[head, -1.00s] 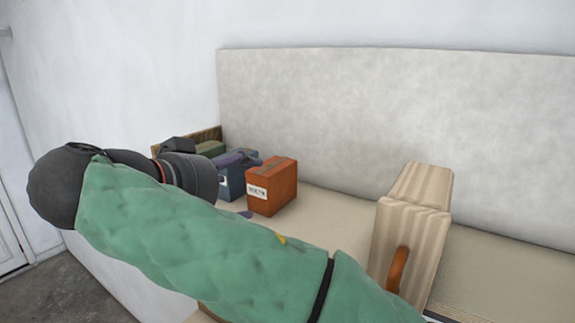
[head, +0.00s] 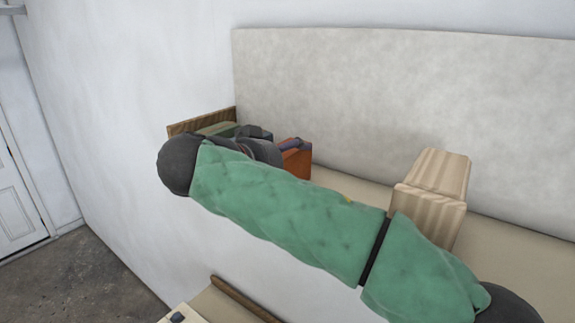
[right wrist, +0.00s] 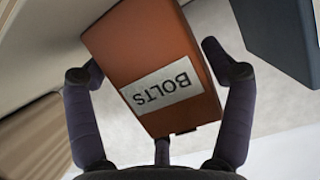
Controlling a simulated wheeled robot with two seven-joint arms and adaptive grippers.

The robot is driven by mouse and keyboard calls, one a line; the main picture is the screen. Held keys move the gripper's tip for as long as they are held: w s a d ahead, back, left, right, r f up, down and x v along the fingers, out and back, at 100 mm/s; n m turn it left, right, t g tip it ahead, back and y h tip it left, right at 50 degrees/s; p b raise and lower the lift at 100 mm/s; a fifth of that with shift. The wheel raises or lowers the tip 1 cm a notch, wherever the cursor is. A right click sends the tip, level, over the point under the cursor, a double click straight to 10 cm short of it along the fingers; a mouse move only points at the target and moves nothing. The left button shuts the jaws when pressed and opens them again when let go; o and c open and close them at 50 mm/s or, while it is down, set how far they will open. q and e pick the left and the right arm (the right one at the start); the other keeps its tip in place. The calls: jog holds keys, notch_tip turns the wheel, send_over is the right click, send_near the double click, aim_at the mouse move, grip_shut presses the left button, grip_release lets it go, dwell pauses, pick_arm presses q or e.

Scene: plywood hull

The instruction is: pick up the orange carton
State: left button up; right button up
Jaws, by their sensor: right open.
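The orange carton (head: 299,163) stands on the pale shelf by the wall in the head view, mostly hidden behind my right arm and gripper. In the right wrist view the carton (right wrist: 150,45) fills the middle, its white BOLTS label facing the camera upside down. My right gripper (head: 288,146) is at the carton, with a purple finger showing against its top. In the wrist view the right gripper (right wrist: 150,68) is open, with a dark finger on each side of the carton and a gap visible at the right finger. My left gripper is not in view.
A dark blue box (right wrist: 283,38) stands close beside the carton. A green item (head: 217,128) and a wooden board (head: 200,121) are at the shelf's far left end. A striped wooden block (head: 434,180) stands to the right, with bare shelf (head: 350,188) between.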

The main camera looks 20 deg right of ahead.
jog(key=c, duration=1)
jog(key=shift+r, duration=0.1)
